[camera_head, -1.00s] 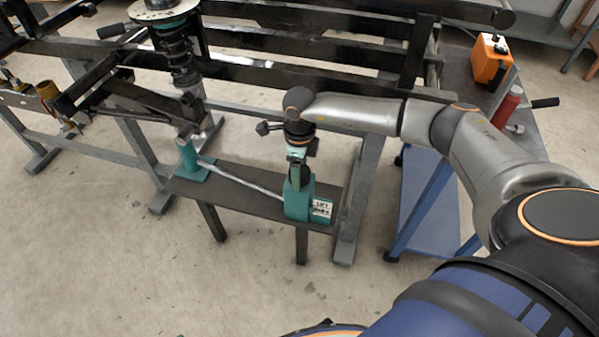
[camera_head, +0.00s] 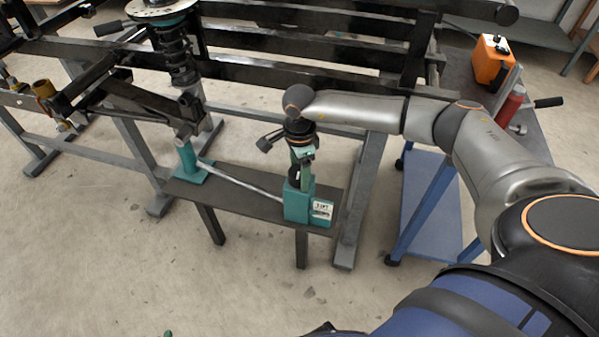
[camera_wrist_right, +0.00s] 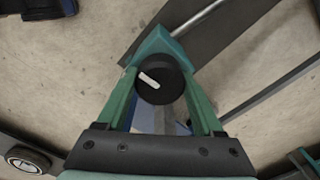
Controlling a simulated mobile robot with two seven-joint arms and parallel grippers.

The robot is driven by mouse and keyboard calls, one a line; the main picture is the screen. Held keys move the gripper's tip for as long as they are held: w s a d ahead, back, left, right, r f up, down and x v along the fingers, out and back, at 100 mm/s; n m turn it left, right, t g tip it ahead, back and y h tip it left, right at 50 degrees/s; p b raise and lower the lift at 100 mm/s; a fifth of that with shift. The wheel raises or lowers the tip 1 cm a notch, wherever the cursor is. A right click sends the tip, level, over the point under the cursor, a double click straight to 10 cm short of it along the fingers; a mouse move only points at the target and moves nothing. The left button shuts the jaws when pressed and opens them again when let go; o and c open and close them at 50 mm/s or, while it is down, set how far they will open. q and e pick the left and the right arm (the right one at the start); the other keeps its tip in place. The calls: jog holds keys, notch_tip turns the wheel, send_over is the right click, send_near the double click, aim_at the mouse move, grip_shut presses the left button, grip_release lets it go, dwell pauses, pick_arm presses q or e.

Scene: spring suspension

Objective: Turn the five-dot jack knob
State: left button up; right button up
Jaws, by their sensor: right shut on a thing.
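The jack knob (camera_wrist_right: 160,84) is a round black knob with a white pointer bar, on top of a teal jack block (camera_head: 297,204). No dots can be made out. My right gripper (camera_head: 301,174) points down over the block. In the right wrist view its green fingers stand on either side of the knob, and it is shut on it. The pointer slants from upper left to lower right there. In the head view the fingers mostly hide the knob. A label plate (camera_head: 321,211) marked with "LIFT" sits at the block's right. My left gripper does not show.
The block stands on a low dark bench (camera_head: 232,195), with a silver rod (camera_head: 240,181) running to a teal foot (camera_head: 189,163). A spring strut (camera_head: 176,55) and dark frame rails stand behind.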

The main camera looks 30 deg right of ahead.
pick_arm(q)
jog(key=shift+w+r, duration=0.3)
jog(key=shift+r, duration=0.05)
pick_arm(e)
jog(key=o, duration=1)
jog(key=shift+c, duration=0.2)
jog(key=o, duration=0.4)
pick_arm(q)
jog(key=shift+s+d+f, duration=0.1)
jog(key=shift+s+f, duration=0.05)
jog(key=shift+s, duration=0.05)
pick_arm(e)
jog(key=shift+r, duration=0.1)
